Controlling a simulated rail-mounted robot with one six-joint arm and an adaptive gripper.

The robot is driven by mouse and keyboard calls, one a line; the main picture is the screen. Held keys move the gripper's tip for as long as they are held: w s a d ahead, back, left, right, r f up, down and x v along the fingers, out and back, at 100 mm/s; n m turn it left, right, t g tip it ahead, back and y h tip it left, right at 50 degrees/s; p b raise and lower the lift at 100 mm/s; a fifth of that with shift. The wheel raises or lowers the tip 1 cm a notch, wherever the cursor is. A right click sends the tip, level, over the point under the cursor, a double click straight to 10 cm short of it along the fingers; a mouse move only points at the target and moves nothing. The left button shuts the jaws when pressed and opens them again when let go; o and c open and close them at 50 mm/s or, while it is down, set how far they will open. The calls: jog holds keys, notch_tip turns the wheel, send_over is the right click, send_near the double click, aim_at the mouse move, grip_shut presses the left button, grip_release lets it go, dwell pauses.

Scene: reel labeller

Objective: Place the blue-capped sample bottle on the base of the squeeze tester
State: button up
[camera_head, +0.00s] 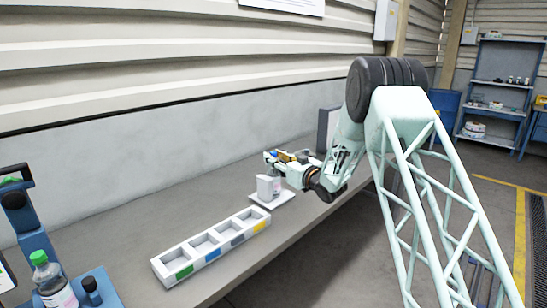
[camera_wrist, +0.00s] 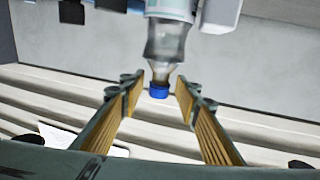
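The blue-capped bottle (camera_wrist: 165,45) shows upside down in the wrist view, its blue cap (camera_wrist: 158,90) between the two finger lines. My gripper (camera_wrist: 159,88) is open, with a gap on each side of the cap. In the head view my gripper (camera_head: 275,158) is over a white fixture (camera_head: 263,188) with an upright block and a flat base plate. The bottle is mostly hidden there behind the block and gripper. I cannot tell whether this fixture is the squeeze tester, nor exactly what the bottle stands on.
A white tray (camera_head: 160,268) with several compartments and coloured tags lies nearer on the bench. A blue stand (camera_head: 30,235) with a green-capped bottle (camera_head: 52,283) is at the left. The wall runs close behind the bench. Bare bench top (camera_head: 130,235) lies between.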

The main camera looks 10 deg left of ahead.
jog(key=p+v, duration=0.1)
jog(key=v, duration=1)
jog(key=shift+s, duration=0.2)
jog(key=shift+d, duration=0.1)
dwell(0.3)
jog(key=shift+d+r, duration=0.1)
jog(key=shift+r, duration=0.05)
jog(key=s+d+r+m+h, duration=0.1)
jog(key=s+d+r+h, duration=0.2)
jog(key=d+r, duration=0.25)
jog(key=s+d+r+m+h, duration=0.25)
jog(key=d+r+h, duration=0.2)
jog(key=r, duration=0.25)
jog(key=s+d+r+m+g+h, duration=0.1)
jog(key=s+d+r+h, duration=0.15)
jog(key=s+d, duration=0.5)
jog(key=s+d+r+m+g+h, duration=0.1)
jog(key=s+d+r, duration=0.3)
jog(key=s, duration=0.7)
jog(key=s+d+m+g+h, duration=0.2)
jog(key=s+d+g, duration=0.15)
jog(key=s, duration=1.55)
jog(key=s+f+g, duration=0.2)
jog(key=s, duration=1.4)
jog(key=s+f+g+y, duration=0.1)
jog(key=s+f+g, duration=0.1)
jog(key=s, duration=1.4)
jog(key=shift+a+m, duration=0.35)
jog(key=shift+a, duration=0.1)
